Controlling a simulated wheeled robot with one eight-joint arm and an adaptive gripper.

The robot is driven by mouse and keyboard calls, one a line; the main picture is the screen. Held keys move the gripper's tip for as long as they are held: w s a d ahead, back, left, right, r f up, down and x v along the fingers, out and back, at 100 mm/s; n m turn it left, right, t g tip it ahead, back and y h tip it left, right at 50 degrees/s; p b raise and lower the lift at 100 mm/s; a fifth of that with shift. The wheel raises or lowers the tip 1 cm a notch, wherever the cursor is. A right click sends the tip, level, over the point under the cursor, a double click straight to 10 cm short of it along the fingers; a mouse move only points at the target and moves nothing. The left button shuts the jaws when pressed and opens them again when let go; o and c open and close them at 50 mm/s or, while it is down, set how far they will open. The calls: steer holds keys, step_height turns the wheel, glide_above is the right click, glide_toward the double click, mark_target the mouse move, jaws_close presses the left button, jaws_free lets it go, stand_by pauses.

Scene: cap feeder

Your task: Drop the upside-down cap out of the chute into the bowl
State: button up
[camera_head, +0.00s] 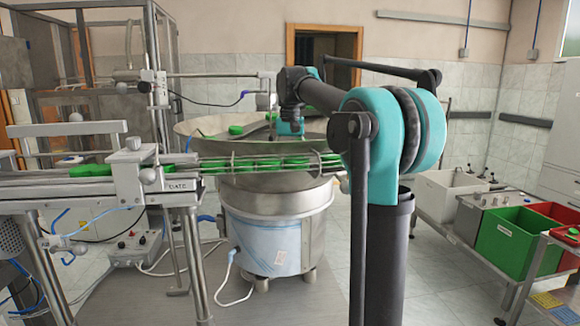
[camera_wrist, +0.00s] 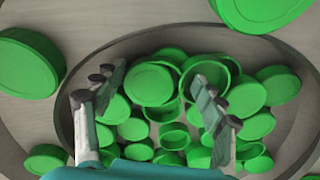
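My gripper (camera_head: 290,127) is over the big steel bowl (camera_head: 190,129) in the head view. In the wrist view my gripper (camera_wrist: 157,88) has its two fingers spread wide apart, with nothing visibly held. Green caps (camera_wrist: 152,84) lie heaped in the bowl's centre below the fingers, some closed side up and some hollow side up. The chute (camera_head: 215,169) runs left from the bowl and holds a row of green caps (camera_head: 260,165) behind thin rails. I cannot tell from here which way up each chute cap lies. No single cap stands out as the upside-down one.
Larger-looking green caps (camera_wrist: 26,62) lie on the bowl's outer ledge. A gate unit (camera_head: 135,172) stands across the chute's left part. A green bin (camera_head: 510,240) and a red bin (camera_head: 550,218) stand at right. My arm hides part of the bowl's right side.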

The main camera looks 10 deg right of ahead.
steer(key=shift+r, duration=0.15)
step_height(320, 180, up, 12)
stand_by(0.6)
